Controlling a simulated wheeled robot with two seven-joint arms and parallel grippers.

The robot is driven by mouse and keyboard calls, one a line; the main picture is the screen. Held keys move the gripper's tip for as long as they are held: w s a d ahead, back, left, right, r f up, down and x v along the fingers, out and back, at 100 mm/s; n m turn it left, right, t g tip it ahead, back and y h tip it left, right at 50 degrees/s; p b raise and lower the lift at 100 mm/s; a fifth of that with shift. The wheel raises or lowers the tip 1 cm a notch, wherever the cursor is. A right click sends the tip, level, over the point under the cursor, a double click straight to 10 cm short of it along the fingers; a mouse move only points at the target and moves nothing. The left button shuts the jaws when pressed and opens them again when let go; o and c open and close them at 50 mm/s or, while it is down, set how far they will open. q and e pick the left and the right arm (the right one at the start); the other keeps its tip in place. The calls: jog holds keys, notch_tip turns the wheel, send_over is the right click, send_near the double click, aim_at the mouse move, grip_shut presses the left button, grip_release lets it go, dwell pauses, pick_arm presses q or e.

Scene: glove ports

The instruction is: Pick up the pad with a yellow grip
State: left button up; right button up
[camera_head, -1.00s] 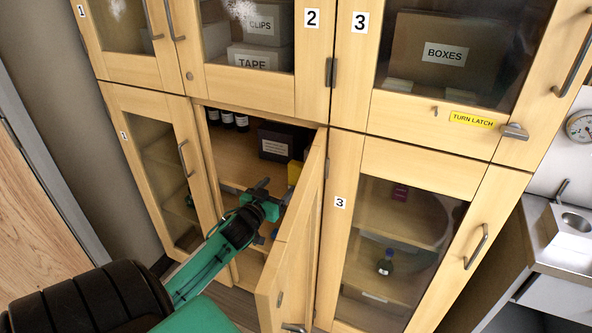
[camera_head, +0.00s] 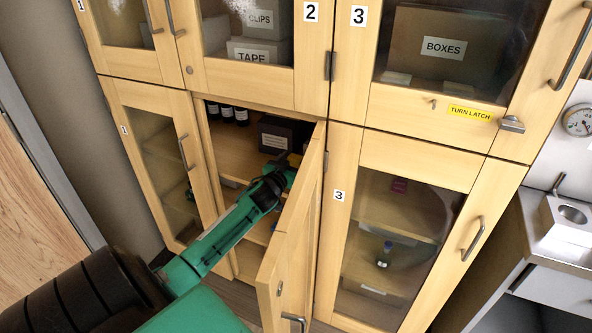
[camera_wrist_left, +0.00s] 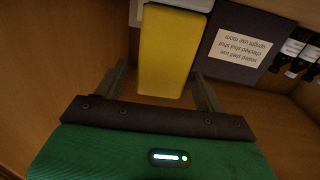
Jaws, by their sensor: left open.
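The yellow grip (camera_wrist_left: 167,50) stands out in the left wrist view, with a white part (camera_wrist_left: 190,4) at its far end. My left gripper (camera_wrist_left: 160,72) is open, with one finger on each side of the yellow grip. Whether either finger touches it I cannot tell. In the head view my left gripper (camera_head: 288,168) reaches inside the open lower cabinet, and only a sliver of yellow (camera_head: 295,159) shows past it. The rest of the pad is hidden. My right gripper is in neither view.
The open cabinet door (camera_head: 296,240) stands close to the right of my left arm. A dark labelled box (camera_wrist_left: 243,45) is beside the yellow grip, with several dark bottles (camera_wrist_left: 300,50) beyond it. The shelf (camera_head: 232,150) has bare room on the left.

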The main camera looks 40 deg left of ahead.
pick_arm(q)
jog(key=shift+x, duration=1.3)
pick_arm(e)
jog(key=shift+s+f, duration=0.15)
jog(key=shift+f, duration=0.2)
pick_arm(q)
jog(key=c, duration=1.1)
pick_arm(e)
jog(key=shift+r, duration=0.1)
